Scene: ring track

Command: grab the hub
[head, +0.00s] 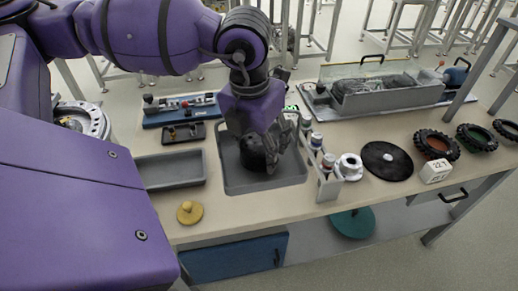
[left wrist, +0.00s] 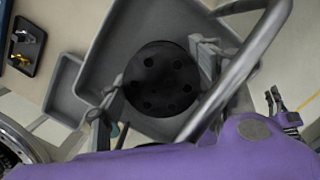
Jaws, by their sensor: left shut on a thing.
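The hub (head: 252,153) looks like a dark, round, thick piece in the grey tray (head: 236,186) on the table. In the left wrist view the hub (left wrist: 162,78) shows a round black face with a ring of holes. My left gripper (head: 268,150) points down into the tray and is shut on the hub, with one finger on each side of it in the left wrist view (left wrist: 158,82). I cannot tell if the hub touches the tray floor.
A shallow grey tray (head: 170,172) lies left of the held hub's tray. A rack of small jars (head: 322,160), a white flanged part (head: 350,166) and a black disc (head: 387,160) stand to the right. A yellow knobbed piece (head: 189,212) lies near the front edge.

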